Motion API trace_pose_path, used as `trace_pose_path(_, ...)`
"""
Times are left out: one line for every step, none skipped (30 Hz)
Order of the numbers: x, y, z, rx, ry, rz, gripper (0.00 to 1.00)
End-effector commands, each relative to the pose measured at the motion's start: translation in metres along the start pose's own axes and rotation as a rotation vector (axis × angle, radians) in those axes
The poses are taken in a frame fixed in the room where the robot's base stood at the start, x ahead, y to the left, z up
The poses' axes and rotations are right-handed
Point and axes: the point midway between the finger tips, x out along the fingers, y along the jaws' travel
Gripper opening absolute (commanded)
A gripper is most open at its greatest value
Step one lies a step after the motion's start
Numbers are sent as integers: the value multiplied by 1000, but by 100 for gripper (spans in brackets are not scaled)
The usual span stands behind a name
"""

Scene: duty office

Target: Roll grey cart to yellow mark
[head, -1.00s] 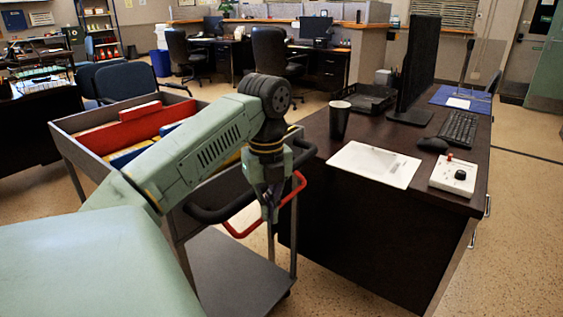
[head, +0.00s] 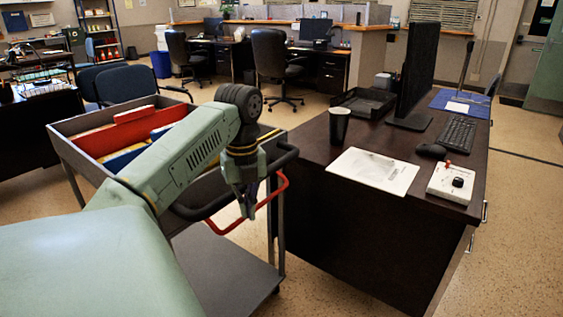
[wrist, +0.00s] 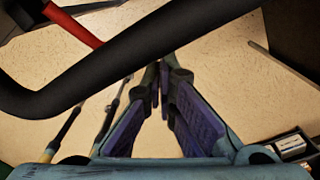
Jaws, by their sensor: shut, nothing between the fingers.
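The grey cart (head: 92,145) stands at the left of the head view, beside the dark desk. Its black push handle (head: 281,160) and a red bar (head: 282,186) are on the side nearest the desk. My gripper (head: 247,212) points down at this handle, with its fingers shut and empty. In the wrist view the black handle (wrist: 130,50) crosses in front of the fingertips (wrist: 163,68); I cannot tell whether they touch. My arm hides part of the cart. I see no yellow mark on the floor.
The dark desk (head: 330,235) stands close on the right, with a black cup (head: 339,126), a monitor (head: 417,70) and a control box (head: 453,183) on it. Office chairs (head: 270,65) stand behind. Speckled floor (head: 525,230) is open at the far right.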

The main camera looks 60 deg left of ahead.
Motion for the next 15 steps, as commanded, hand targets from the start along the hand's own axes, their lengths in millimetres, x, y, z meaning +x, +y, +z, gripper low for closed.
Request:
trace_pose_path(-2,2,4,-1,1,-1,0)
trace_pose_path(-2,3,6,-1,1,0,0)
trace_pose_path(-2,5,8,-1,1,0,0)
trace_pose_path(-2,6,10,-2,1,-1,0)
trace_pose_path(-2,7,13,-2,1,-1,0)
trace_pose_path(-2,9,15,-1,1,-1,0)
trace_pose_path(-2,10,18,-1,1,-1,0)
trace_pose_path(-2,11,20,-2,1,-1,0)
trace_pose_path(-2,13,22,-2,1,-1,0)
trace_pose_path(-2,14,24,-1,1,-1,0)
trace_pose_path(-2,15,26,-1,2,-1,0)
trace_pose_path(-2,17,29,-2,2,0,0)
trace_pose_path(-2,18,31,-2,2,0,0)
trace_pose_path(-2,19,33,-1,2,0,0)
trace_pose_path(-2,21,36,-1,2,-1,0)
